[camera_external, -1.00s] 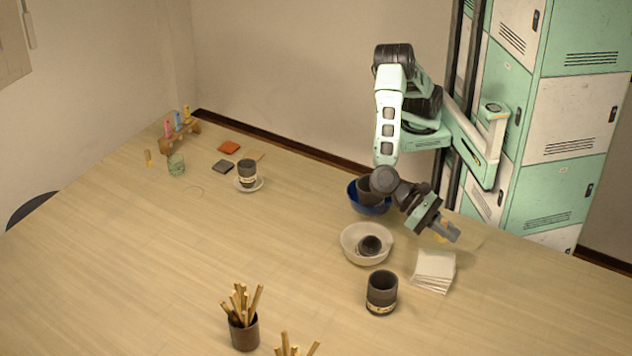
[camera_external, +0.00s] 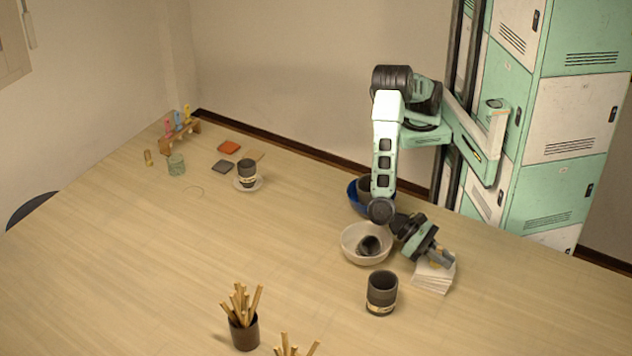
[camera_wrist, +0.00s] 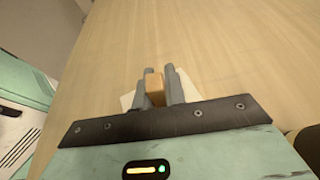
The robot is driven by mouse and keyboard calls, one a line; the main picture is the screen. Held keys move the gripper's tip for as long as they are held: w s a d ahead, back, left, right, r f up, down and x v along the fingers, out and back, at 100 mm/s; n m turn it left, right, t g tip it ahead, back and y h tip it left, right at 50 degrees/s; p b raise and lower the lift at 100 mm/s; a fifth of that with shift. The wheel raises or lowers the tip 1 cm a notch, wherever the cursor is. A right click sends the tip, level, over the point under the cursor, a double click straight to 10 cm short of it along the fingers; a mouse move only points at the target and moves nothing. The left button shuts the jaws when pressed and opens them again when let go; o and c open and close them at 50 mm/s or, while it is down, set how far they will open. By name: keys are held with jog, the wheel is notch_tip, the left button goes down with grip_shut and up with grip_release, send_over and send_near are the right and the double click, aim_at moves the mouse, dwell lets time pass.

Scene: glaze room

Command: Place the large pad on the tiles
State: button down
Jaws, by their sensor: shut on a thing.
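My gripper (camera_external: 443,260) is shut on a small tan-orange block, which looks like the pad (camera_wrist: 155,90); it sits between the two grey fingers in the wrist view. In the outside view the pad is mostly hidden by the fingers. The white tiles (camera_external: 432,281) lie in a stack on the table, and my gripper is over the back part of this stack. White tile corners (camera_wrist: 127,101) show on both sides of the fingers in the wrist view. I cannot tell whether the pad touches the top tile.
A pale bowl (camera_external: 349,247) with a dark cup in it stands left of the tiles. A dark mug (camera_external: 382,293) stands in front of the bowl. A blue bowl (camera_external: 354,196) is behind. A pot of sticks (camera_external: 244,331) is at the front. The table's left middle is clear.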

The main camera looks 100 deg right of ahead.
jog(key=shift+f, duration=0.2)
jog(key=c, duration=1.5)
grip_release()
jog(key=shift+r, duration=0.1)
jog(key=shift+o, duration=0.2)
jog(key=shift+r, duration=0.15)
jog(key=b+v, duration=0.1)
jog(key=v, duration=1.1)
jog(key=shift+b, duration=0.4)
